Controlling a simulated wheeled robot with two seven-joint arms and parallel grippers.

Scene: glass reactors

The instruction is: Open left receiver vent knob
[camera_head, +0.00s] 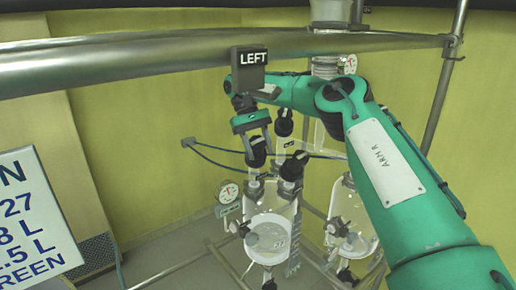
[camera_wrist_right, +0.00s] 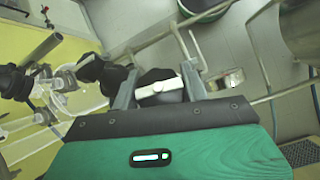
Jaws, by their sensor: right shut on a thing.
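My right gripper (camera_head: 255,140) reaches down over the left glass receiver (camera_head: 270,232), below a black sign reading LEFT (camera_head: 248,70). It is shut on a black vent knob (camera_head: 257,157) above the receiver's top. In the right wrist view the two fingers (camera_wrist_right: 158,88) stand on either side of the black knob, which has a white bar (camera_wrist_right: 160,86) across it. The fingers and wrist hide part of the knob in the head view. My left gripper is not in view.
Another black knob (camera_head: 293,168) stands close to the right of the gripped one. A gauge (camera_head: 228,192) sits left of the receiver. A second glass receiver (camera_head: 352,222) is to the right. A thick metal rail (camera_head: 150,58) crosses above.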

